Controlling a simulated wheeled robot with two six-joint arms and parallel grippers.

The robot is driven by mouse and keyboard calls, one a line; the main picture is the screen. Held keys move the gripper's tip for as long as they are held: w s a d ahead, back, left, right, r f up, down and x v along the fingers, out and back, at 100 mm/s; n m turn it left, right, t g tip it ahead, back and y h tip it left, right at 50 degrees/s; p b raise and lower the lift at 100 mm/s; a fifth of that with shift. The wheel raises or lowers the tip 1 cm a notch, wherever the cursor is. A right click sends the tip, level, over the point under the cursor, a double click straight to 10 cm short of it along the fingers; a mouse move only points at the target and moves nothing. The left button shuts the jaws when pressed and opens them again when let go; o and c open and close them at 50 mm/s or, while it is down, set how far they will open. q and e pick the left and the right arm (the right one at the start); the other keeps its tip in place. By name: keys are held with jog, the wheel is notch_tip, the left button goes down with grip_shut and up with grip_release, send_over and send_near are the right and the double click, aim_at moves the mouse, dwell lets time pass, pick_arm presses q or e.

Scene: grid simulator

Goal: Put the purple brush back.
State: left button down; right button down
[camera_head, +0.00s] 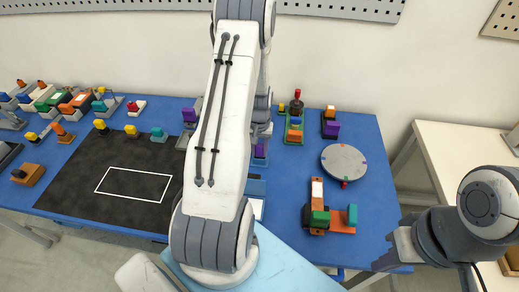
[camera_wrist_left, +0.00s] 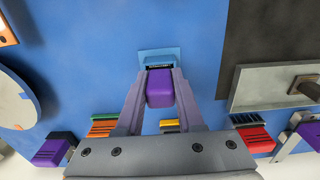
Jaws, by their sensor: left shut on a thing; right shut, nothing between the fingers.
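The purple brush (camera_wrist_left: 160,88) is a purple block between the two grey fingers of my left gripper (camera_wrist_left: 158,78), which is shut on it. A dark strip shows at its upper end, beside a small light-blue piece (camera_wrist_left: 158,52) on the blue table; I cannot tell whether they touch. In the head view the brush (camera_head: 260,151) shows just right of my left arm, which hides much of the middle of the table. My right gripper (camera_head: 384,262) is shut and empty near the table's front right corner.
A round grey disc (camera_head: 344,162) lies at the right, with an orange, green and teal block group (camera_head: 330,220) in front of it. A black mat (camera_head: 105,180) with a white outline covers the left. Several coloured blocks stand along the back.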

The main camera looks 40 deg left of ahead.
pick_arm(q)
jog(key=shift+f, duration=0.15)
jog(key=shift+c, duration=2.2)
grip_release()
